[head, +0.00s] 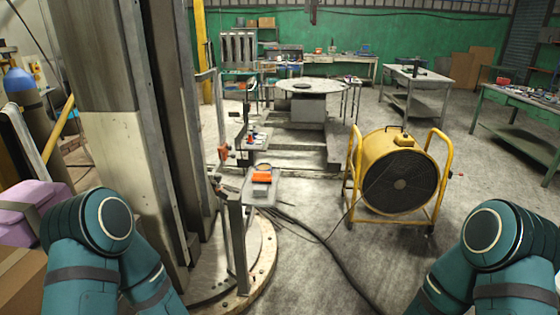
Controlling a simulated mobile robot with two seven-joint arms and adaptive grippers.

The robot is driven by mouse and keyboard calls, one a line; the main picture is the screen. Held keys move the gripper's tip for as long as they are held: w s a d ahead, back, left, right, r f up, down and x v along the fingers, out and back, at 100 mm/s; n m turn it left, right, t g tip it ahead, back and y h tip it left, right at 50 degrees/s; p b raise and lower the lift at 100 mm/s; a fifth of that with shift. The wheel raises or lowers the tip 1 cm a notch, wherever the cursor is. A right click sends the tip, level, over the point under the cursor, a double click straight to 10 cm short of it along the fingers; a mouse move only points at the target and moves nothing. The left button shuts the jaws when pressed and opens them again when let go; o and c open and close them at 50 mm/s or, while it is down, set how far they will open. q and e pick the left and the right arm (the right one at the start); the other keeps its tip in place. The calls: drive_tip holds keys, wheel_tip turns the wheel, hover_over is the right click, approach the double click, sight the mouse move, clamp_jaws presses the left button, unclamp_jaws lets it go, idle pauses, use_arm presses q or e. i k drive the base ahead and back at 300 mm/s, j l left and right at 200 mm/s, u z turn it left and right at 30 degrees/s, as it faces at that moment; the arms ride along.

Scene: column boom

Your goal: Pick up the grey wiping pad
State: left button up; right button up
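I cannot make out a grey wiping pad for certain in the head view. A small light-grey shelf (262,200) juts out beside the column near the middle of the view. An orange item (262,177) lies on it with a small round item (263,167) behind; they are too small to identify. Only the teal links of my two arms show, at the lower left and lower right. Both grippers are out of view.
A tall metal column (130,120) on a round base plate (265,265) fills the left. A yellow drum fan (400,180) stands right of centre, with cables on the floor before it. Workbenches (418,82) and a round table (310,87) stand farther back. Floor between fan and right bench is clear.

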sight(261, 191)
drive_tip(key=i+z, duration=0.1)
drive_tip(key=i, duration=0.65)
drive_tip(key=i+z, duration=0.15)
drive_tip(key=i, duration=0.6)
drive_tip(key=i+l+u, duration=0.45)
drive_tip(key=i, duration=0.5)
drive_tip(key=i+l+u, duration=0.5)
drive_tip(key=i+l, duration=0.25)
drive_tip(key=i, duration=0.1)
